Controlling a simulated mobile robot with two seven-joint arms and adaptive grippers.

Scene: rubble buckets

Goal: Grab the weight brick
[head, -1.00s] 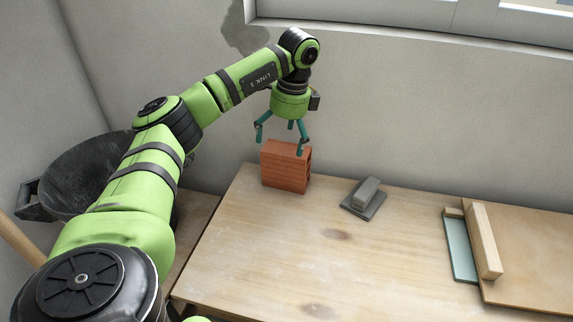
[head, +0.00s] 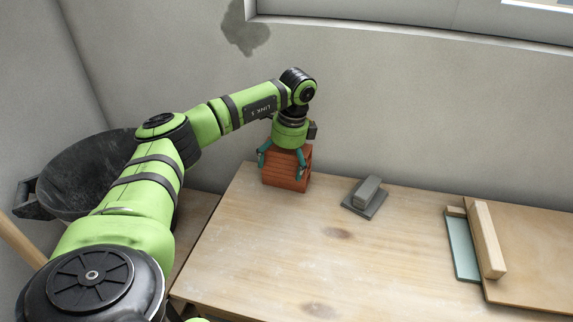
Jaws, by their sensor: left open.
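The weight brick (head: 287,175) is a red-orange block standing on the wooden table (head: 300,250) near its back left corner. My left gripper (head: 281,172) points down over the brick, with its teal fingers open and reaching down around the brick's upper part. One finger shows at the left side and others at the front and right. I cannot tell whether the fingers touch the brick. My right gripper is not in view.
A grey trowel-like block (head: 366,194) lies right of the brick. A teal board with a wooden handle (head: 486,240) lies at the right by a wooden board (head: 535,250). A black bucket (head: 85,175) stands at the left. The table's middle is clear.

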